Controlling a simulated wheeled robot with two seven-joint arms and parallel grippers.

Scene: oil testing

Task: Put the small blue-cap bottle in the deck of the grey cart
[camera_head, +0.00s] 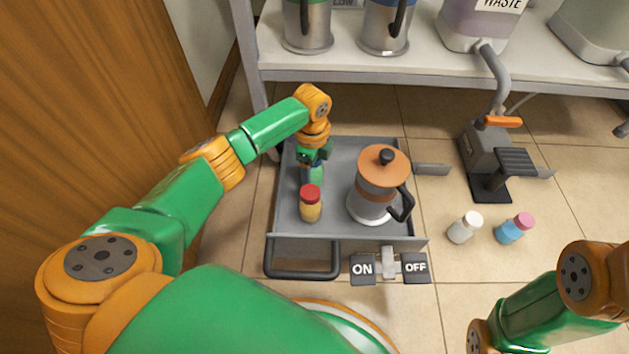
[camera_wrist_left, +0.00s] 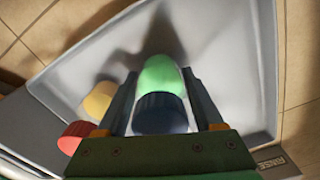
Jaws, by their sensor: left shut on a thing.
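The small blue-cap bottle has a green body (camera_wrist_left: 160,72) and a dark blue cap (camera_wrist_left: 160,113) in the left wrist view. My left gripper (camera_wrist_left: 165,105) is shut on it, one finger on each side of the cap. In the head view the gripper (camera_head: 314,157) points down over the deck of the grey cart (camera_head: 342,152), and the bottle's green body (camera_head: 316,176) shows below it. The bottle is inside the deck's rim; I cannot tell whether it touches the deck. My right gripper is out of view; only part of that arm shows at lower right.
A red-cap yellow bottle (camera_head: 310,205) and an orange-lidded metal pot (camera_head: 376,188) stand on the deck. White-cap (camera_head: 464,228) and pink-cap (camera_head: 514,229) bottles stand on the floor to the right, near a grey pedal device (camera_head: 485,150). A shelf (camera_head: 420,66) with containers is behind.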

